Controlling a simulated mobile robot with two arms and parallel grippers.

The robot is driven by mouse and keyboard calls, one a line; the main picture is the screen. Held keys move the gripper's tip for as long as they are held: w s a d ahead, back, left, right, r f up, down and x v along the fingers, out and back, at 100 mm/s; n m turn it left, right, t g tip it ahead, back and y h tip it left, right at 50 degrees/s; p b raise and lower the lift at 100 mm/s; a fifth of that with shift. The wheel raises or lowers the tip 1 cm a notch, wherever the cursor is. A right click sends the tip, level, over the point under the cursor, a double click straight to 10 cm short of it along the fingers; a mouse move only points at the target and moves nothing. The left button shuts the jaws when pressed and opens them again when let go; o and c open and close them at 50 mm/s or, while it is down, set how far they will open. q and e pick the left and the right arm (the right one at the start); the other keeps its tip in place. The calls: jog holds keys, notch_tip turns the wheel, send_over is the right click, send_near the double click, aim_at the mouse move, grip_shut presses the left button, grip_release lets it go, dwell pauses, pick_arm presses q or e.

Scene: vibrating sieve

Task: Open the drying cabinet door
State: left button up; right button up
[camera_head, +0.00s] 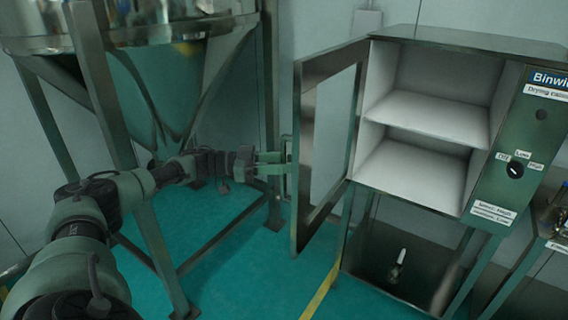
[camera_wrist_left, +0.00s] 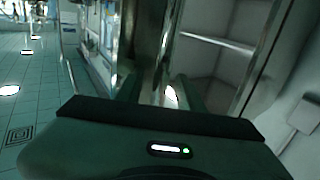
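The drying cabinet (camera_head: 450,52) stands at the right in the head view. Its framed glass door (camera_head: 303,150) is swung wide to the left, and the two white shelves inside are exposed. The door handle (camera_head: 287,150) is on the door's outer left side. My left gripper (camera_head: 275,164) is right at the handle, its fingers apart; contact cannot be made out. In the left wrist view my left gripper (camera_wrist_left: 165,90) shows spread fingers, with the open cabinet interior (camera_wrist_left: 215,50) beyond. My right gripper is not in view.
A large metal hopper (camera_head: 180,80) on a leg frame (camera_head: 100,90) stands left, close beside my left arm. A control panel with a knob (camera_head: 515,170) is on the cabinet's right. A bench (camera_head: 540,245) stands at the far right. Green floor (camera_head: 260,270) is clear below the door.

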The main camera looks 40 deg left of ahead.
pick_arm(q)
jog(key=b+v, duration=0.2)
jog(key=v, duration=0.5)
jog(key=shift+s+a+b, duration=0.25)
jog(key=shift+a+b, duration=0.05)
jog(key=shift+b, duration=0.1)
